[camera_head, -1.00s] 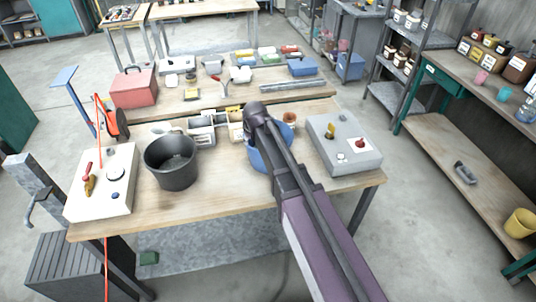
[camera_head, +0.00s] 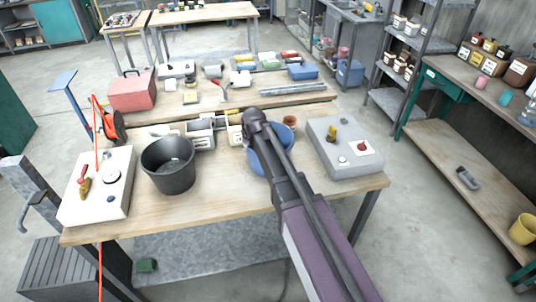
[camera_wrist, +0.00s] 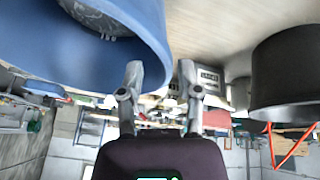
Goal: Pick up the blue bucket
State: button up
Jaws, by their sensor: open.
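The blue bucket (camera_head: 285,138) stands on the near wooden table, partly hidden behind my arm in the head view. In the wrist view, which looks upside down, its blue wall and rim (camera_wrist: 150,25) fill the upper left, and a grey round shape shows inside it. My gripper (camera_wrist: 161,72) is open. Its left finger overlaps the bucket's wall in the picture, and its right finger lies just past the rim. I cannot tell whether either finger touches the bucket. In the head view the fingers are hidden.
A black bucket (camera_head: 168,168) stands left of the blue one and at right in the wrist view (camera_wrist: 285,75). A grey box (camera_head: 345,160) with knobs stands close on the right. Small grey bins (camera_head: 203,138) and a brown pot (camera_head: 289,121) stand behind. The front table strip is clear.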

aim_at(249, 154)
jog(key=shift+b+x, duration=2.3)
jog(key=shift+x, duration=0.3)
jog(key=shift+a, duration=0.1)
grip_shut()
